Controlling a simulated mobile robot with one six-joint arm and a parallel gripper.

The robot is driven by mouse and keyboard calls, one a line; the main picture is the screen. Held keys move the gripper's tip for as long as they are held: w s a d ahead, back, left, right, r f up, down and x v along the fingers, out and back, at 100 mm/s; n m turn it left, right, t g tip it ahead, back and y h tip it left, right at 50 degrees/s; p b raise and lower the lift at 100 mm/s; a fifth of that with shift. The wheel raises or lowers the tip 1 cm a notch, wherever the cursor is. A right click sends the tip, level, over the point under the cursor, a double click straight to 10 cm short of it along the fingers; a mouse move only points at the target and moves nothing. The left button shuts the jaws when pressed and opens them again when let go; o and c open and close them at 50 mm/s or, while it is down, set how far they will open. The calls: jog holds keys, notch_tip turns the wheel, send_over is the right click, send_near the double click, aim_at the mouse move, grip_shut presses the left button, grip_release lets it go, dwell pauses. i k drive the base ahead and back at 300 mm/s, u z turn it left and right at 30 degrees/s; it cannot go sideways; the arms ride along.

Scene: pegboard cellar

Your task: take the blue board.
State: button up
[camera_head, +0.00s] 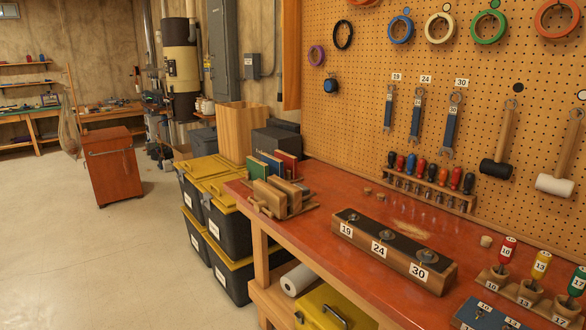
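A thin blue board (270,161) stands upright at the far left end of the red-topped workbench (345,215). It is between a green board (257,169) on its left and a red board (288,163) on its right. Wooden blocks (270,196) in front hide its lower part. A flat dark blue piece (482,314) with number labels lies at the bench's near right, cut off by the picture edge. My gripper is not in view.
A long block labelled 19, 24, 30 (395,252) lies mid-bench. Numbered screwdrivers (538,265) stand at the right. Tools hang on the pegboard (340,110). Stacked black bins with yellow lids (225,225) stand beside the bench's left end.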

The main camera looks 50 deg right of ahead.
aim_at(276, 166)
jog(key=z, duration=0.65)
jog(key=i, duration=1.65)
jog(key=u, duration=0.1)
jog(key=k, duration=0.9)
jog(key=u, duration=0.15)
